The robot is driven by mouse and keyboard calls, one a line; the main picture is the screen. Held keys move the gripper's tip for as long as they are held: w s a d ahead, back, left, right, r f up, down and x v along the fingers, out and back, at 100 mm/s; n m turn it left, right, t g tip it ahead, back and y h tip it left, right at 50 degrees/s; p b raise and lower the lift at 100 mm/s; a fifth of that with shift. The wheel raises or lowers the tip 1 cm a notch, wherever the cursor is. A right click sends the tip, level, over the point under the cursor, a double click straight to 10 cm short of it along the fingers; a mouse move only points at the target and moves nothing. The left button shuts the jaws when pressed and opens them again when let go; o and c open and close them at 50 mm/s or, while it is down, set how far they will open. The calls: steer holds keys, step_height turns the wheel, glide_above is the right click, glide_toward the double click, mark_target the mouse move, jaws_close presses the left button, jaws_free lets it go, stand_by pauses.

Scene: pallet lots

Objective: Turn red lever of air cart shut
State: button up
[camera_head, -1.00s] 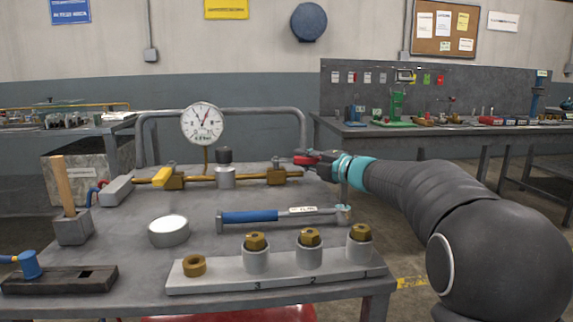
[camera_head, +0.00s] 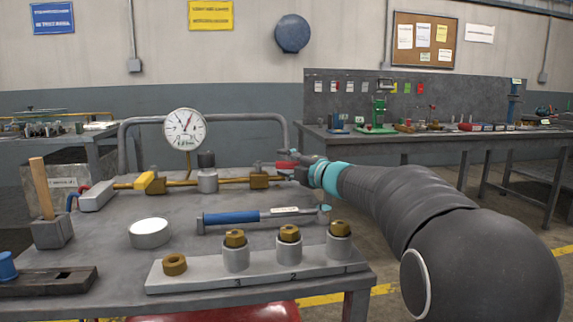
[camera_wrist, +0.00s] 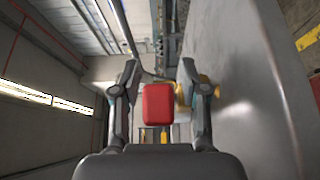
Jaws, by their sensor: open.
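The air cart's brass pipe (camera_head: 223,180) runs across the grey table top. The red lever (camera_head: 284,165) is at its right end, beside a brass valve body (camera_head: 258,178). The yellow lever (camera_head: 145,183) is near the left end. My gripper (camera_head: 296,160) is at the red lever, reaching in from the right. In the wrist view the red lever (camera_wrist: 158,104) shows as a red block between the two open fingers of my gripper (camera_wrist: 160,75), with a gap visible on the left side. The brass fitting (camera_wrist: 205,88) is partly hidden behind the right finger.
A pressure gauge (camera_head: 185,129) stands above the pipe. A blue-handled tool (camera_head: 232,217), a round white-topped disc (camera_head: 149,233) and a rack (camera_head: 255,273) with brass nuts are in front. A grey rail (camera_head: 205,119) runs behind. Floor to the right is clear.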

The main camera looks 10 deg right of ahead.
steer(key=shift+s+d, duration=0.1)
steer(key=v, duration=1.1)
steer(key=shift+s+d, duration=0.15)
steer(key=shift+s, duration=0.2)
